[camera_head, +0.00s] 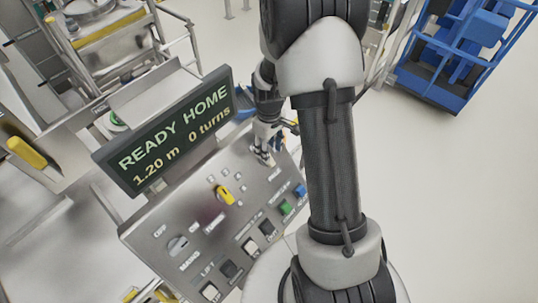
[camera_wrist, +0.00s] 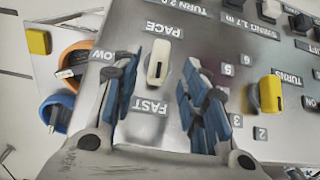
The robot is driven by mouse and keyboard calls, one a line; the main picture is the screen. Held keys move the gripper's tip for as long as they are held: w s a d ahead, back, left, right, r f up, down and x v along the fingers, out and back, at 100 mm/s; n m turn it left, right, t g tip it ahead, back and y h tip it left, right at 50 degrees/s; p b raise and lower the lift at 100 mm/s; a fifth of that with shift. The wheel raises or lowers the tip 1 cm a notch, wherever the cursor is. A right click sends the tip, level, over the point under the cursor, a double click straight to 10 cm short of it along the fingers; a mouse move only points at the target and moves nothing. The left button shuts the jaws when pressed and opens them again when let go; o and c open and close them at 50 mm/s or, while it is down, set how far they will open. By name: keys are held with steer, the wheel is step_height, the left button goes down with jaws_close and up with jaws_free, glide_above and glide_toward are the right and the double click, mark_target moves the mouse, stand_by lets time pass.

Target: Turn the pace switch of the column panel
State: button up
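The pace switch (camera_wrist: 159,62) is an off-white knob on the grey column panel (camera_wrist: 225,35). The panel also shows in the head view (camera_head: 205,222). The labels PACE, FAST and a partly hidden SLOW appear upside down around the switch in the wrist view. The knob's long side runs nearly upright in that picture. My gripper (camera_wrist: 162,88) is open, with one blue-padded finger on each side of the switch and a visible gap on both sides. In the head view my gripper (camera_head: 264,142) is over the panel's upper right corner and hides the switch.
A yellow TURNS knob (camera_wrist: 268,92) sits right of my fingers, beside numbered marks. A display (camera_head: 168,132) reads READY HOME, 1.20 m, 0 turns. The panel's near part has a grey knob (camera_head: 178,246) and several buttons. A blue cart (camera_head: 455,55) stands at the upper right; floor is clear there.

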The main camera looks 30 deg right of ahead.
steer(key=shift+f, duration=2.25)
steer(key=c, duration=0.8)
